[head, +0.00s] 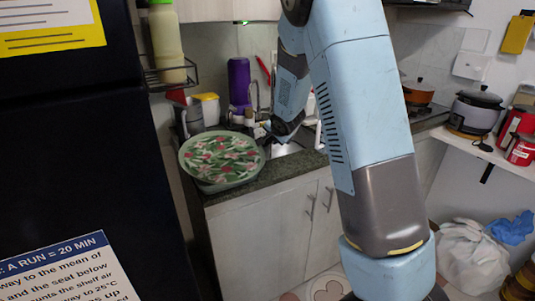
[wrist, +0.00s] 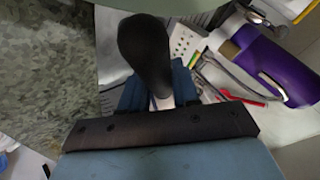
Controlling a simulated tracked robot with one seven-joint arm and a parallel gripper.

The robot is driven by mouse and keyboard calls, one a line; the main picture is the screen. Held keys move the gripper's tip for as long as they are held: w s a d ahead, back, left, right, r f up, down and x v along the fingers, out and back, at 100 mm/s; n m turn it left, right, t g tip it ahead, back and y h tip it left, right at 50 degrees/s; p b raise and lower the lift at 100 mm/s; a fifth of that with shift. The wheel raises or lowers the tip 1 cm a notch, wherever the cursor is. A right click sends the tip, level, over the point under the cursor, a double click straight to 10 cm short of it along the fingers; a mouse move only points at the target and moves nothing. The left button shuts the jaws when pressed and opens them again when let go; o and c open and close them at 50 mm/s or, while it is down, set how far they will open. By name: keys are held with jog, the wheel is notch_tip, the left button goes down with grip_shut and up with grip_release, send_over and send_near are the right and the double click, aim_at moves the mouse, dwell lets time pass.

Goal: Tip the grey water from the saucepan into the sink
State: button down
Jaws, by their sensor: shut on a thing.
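My gripper (head: 273,130) is over the counter by the sink (head: 284,150). In the wrist view, my gripper (wrist: 157,92) is shut on a dark, rounded handle (wrist: 145,45). A pale green edge (wrist: 165,5) shows at the top beyond the handle; it seems to be the saucepan's body, mostly out of frame. In the head view, a round pale green vessel with a floral pattern on top (head: 221,157) is left of my gripper, at the counter's front left corner. No grey water can be made out.
A purple bottle (head: 239,82) stands behind the sink and also shows in the wrist view (wrist: 275,60). Yellow-topped and white containers (head: 207,107) stand behind the floral vessel. A rice cooker (head: 474,112) is on the right shelf.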

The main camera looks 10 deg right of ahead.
jog(key=shift+w+a+r+g+h, duration=0.15)
jog(key=shift+a+g+h, duration=0.15)
jog(key=shift+h, duration=0.1)
dwell(0.5)
jog(key=shift+w+a+r+n+g+h, duration=0.1)
jog(key=shift+w+a+n+g+h, duration=0.2)
jog(key=shift+a, duration=0.25)
jog(key=shift+w+a+r+n+g+h, duration=0.1)
jog(key=shift+w+a+n+g+h, duration=0.15)
jog(key=shift+a, duration=0.3)
dwell(0.3)
jog(key=shift+w+a+r+n+g+h, duration=0.1)
jog(key=shift+w+a+n+g+h, duration=0.25)
jog(key=shift+h, duration=0.4)
dwell(0.8)
jog(key=shift+s+d+f+m+t+y, duration=0.1)
jog(key=shift+s+d+m+t+y, duration=0.2)
jog(key=shift+d, duration=0.2)
jog(key=shift+s+d+f+m+t+y, duration=0.15)
jog(key=shift+d+t+y, duration=0.1)
jog(key=shift+d+y, duration=0.2)
jog(key=shift+s+d+f+m+t+y, duration=0.1)
jog(key=shift+s+d+m+t+y, duration=0.2)
jog(key=shift+d, duration=0.3)
